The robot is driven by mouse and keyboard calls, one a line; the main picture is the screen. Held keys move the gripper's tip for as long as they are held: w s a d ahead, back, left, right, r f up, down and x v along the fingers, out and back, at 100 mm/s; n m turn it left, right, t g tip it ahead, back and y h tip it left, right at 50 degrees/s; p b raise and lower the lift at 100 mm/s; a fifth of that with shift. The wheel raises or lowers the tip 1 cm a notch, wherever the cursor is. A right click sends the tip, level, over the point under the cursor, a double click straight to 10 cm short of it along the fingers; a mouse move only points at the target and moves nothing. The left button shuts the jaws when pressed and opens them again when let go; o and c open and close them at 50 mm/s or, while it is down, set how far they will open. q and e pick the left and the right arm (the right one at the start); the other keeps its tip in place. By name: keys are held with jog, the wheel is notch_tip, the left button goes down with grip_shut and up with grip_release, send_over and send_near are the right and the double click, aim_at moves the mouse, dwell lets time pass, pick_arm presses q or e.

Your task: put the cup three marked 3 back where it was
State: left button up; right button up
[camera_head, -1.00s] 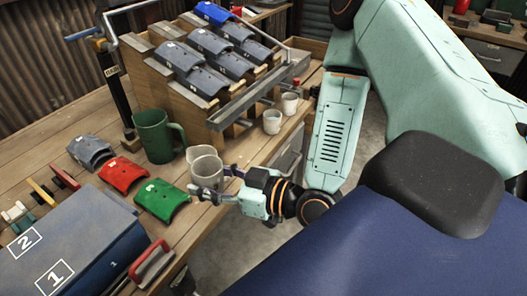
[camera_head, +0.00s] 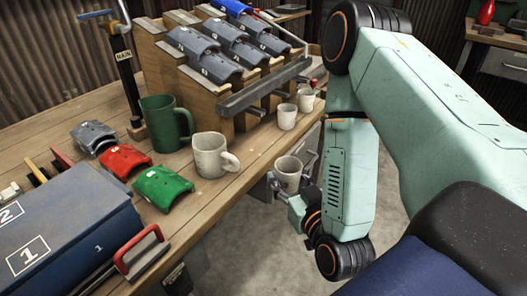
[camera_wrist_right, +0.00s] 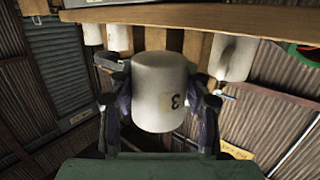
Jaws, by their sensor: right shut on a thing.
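The white cup marked 3 (camera_wrist_right: 160,90) fills the middle of the right wrist view, its 3 facing the camera and turned on its side. My right gripper (camera_wrist_right: 160,108) is shut on it, with a finger on each side. In the head view the held cup (camera_head: 288,174) is just off the table's front edge, in the air, right of the larger white mug (camera_head: 211,155). My right gripper (camera_head: 283,190) partly covers its lower part. My left gripper is not in view.
Two small white cups (camera_head: 287,117) (camera_head: 306,99) stand at the table's right end by the wooden rack (camera_head: 180,88). A green mug (camera_head: 165,123), a green curved piece (camera_head: 163,187) and a blue box (camera_head: 60,230) are on the left. The tabletop (camera_head: 245,150) between mug and small cups is clear.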

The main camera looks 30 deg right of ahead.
jog(key=shift+w+d+r, duration=0.1)
jog(key=shift+w+d, duration=0.15)
jog(key=shift+w, duration=0.1)
jog(key=b, duration=0.2)
send_near(263, 147)
jog(key=w+r, duration=0.1)
jog(key=w, duration=0.1)
jog(key=w+r, duration=0.1)
jog(key=w, duration=0.1)
jog(key=w+d+r, duration=0.1)
jog(key=w, duration=0.1)
jog(key=shift+d, duration=0.15)
jog(key=x, duration=0.1)
jog(key=b+x, duration=0.1)
jog(key=x, duration=0.1)
jog(key=shift+w+r, duration=0.25)
jog(key=shift+w, duration=0.15)
jog(key=shift+f+b, duration=0.4)
jog(key=shift+f, duration=0.2)
jog(key=shift+d+f, duration=0.1)
jog(key=shift+f, duration=0.05)
jog(key=shift+f, duration=0.15)
jog(key=o, duration=1.2)
jog(key=shift+c, duration=0.2)
jog(key=shift+o, duration=0.2)
